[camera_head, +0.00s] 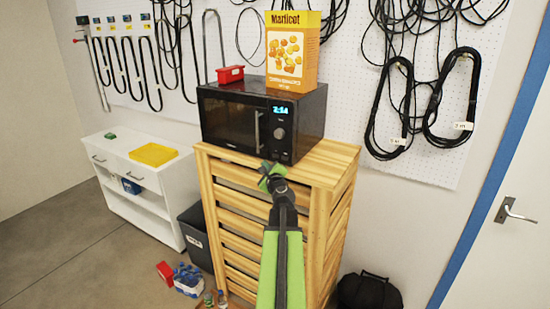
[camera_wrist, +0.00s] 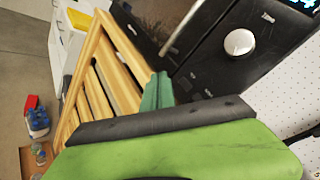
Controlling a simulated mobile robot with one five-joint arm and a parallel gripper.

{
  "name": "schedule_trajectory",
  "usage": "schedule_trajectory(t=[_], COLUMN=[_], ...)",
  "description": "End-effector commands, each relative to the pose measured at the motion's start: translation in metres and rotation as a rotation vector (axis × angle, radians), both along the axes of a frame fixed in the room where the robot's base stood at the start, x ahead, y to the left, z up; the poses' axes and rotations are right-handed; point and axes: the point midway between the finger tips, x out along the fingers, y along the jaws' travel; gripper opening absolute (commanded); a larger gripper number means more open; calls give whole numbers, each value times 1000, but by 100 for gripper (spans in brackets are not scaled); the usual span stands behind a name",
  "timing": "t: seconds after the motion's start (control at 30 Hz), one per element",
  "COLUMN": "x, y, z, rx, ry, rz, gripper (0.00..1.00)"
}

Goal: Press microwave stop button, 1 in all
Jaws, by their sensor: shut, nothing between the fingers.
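A black microwave (camera_head: 228,122) stands on a slatted wooden cabinet (camera_head: 228,220). Its panel has a lit display (camera_head: 280,110) and a round knob (camera_head: 279,133). In the wrist view the knob (camera_wrist: 239,42) is large and silver, with small marks on the panel (camera_wrist: 208,65) below it. I cannot tell which mark is the stop button. My gripper (camera_head: 270,178) is shut and empty, in front of the microwave's lower right part. In the wrist view its green fingertips (camera_wrist: 157,90) lie just below the panel's lower edge, apparently apart from it.
A yellow box (camera_head: 292,50) and a red box (camera_head: 230,74) sit on the microwave. The door handle (camera_head: 257,132) stands out left of the panel. A white cabinet (camera_head: 140,190) is at left, a black bag (camera_head: 368,291) on the floor at right.

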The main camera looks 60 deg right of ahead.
Motion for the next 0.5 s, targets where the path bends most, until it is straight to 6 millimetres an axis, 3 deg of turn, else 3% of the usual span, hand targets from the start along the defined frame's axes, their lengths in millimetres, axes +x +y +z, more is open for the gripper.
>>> schedule_trajectory(t=[0.2,0.5], x=[0,-1], y=[-35,-45], z=[0,0], rx=[0,0], ry=[0,0], rz=[-1,0], gripper=[0,0])
